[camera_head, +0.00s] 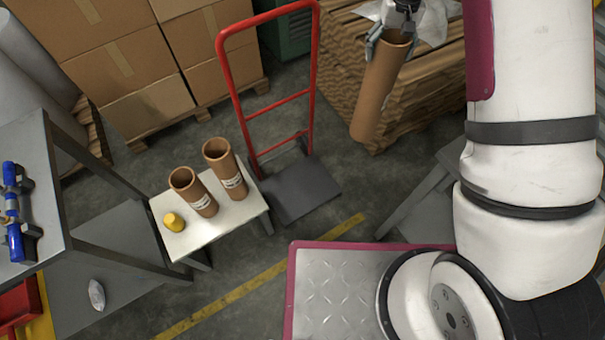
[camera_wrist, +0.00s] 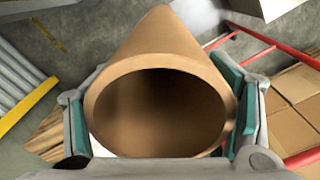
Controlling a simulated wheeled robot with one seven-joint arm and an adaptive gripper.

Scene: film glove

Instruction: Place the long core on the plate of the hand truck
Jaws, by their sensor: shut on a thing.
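The long core (camera_head: 378,88) is a brown cardboard tube, held nearly upright with a slight tilt. My gripper (camera_head: 394,36) is shut on its upper end. In the wrist view the core's open end (camera_wrist: 160,110) fills the middle, between the teal pads of my gripper (camera_wrist: 160,115). The red hand truck (camera_head: 250,95) stands left of the core. Its dark plate (camera_head: 298,189) lies flat on the floor, bare, to the lower left of the core. The core's lower end appears apart from the plate. Part of the hand truck's red frame shows in the wrist view (camera_wrist: 245,32).
Two shorter cores (camera_head: 193,192) (camera_head: 225,169) and a yellow object (camera_head: 174,222) stand on a small white table (camera_head: 215,227) left of the plate. Stacked cartons (camera_head: 135,60) stand behind the hand truck. A brown layered stack (camera_head: 430,95) is behind the core.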

